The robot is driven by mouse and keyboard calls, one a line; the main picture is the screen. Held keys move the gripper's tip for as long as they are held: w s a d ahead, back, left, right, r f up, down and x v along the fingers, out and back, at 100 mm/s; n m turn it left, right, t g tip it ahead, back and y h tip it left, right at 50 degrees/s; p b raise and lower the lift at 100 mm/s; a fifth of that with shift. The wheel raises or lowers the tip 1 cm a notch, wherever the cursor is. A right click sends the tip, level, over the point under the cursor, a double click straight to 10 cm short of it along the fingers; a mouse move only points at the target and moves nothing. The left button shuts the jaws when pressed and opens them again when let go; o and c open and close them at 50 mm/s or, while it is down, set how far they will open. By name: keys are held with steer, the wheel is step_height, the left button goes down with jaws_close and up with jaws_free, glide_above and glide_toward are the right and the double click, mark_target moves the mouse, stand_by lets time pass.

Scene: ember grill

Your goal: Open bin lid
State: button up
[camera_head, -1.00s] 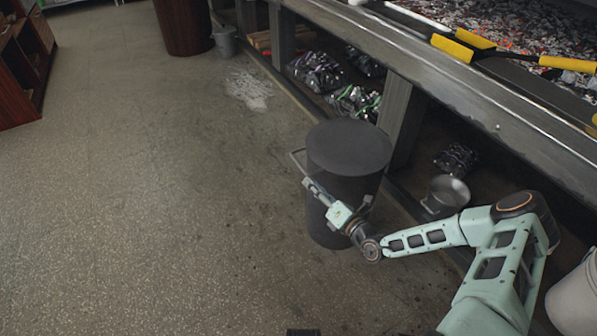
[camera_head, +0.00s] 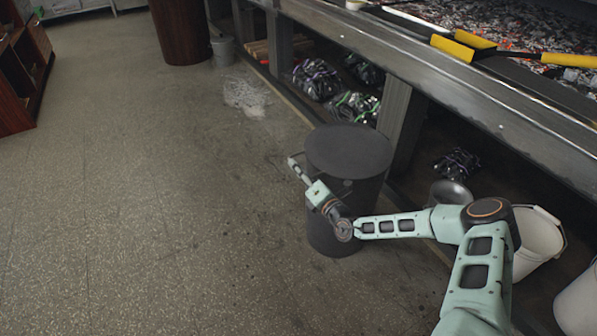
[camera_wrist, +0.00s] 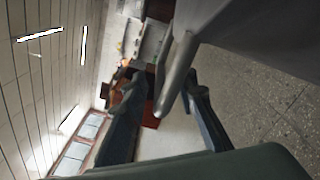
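The bin (camera_head: 345,200) is a dark grey cylinder standing on the floor beside the grill counter. Its flat round lid (camera_head: 348,150) lies level on top. My gripper (camera_head: 292,161) is at the left of the lid, just beyond its edge, with the arm reaching across the bin's front. In the wrist view, a grey handle bar (camera_wrist: 178,72) runs from the bin's dark side between the two fingers of my gripper (camera_wrist: 162,88). The fingers look apart, with gaps beside the bar. The fingertips are too small in the head view to show contact.
The grill counter (camera_head: 460,90) runs along the right, with yellow-handled tongs (camera_head: 500,50) on it. Bags (camera_head: 355,105) lie on the shelf below. White buckets (camera_head: 537,240) stand at the right. The floor left of the bin is clear.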

steer(key=shift+w, duration=0.1)
jaws_close()
stand_by(0.4)
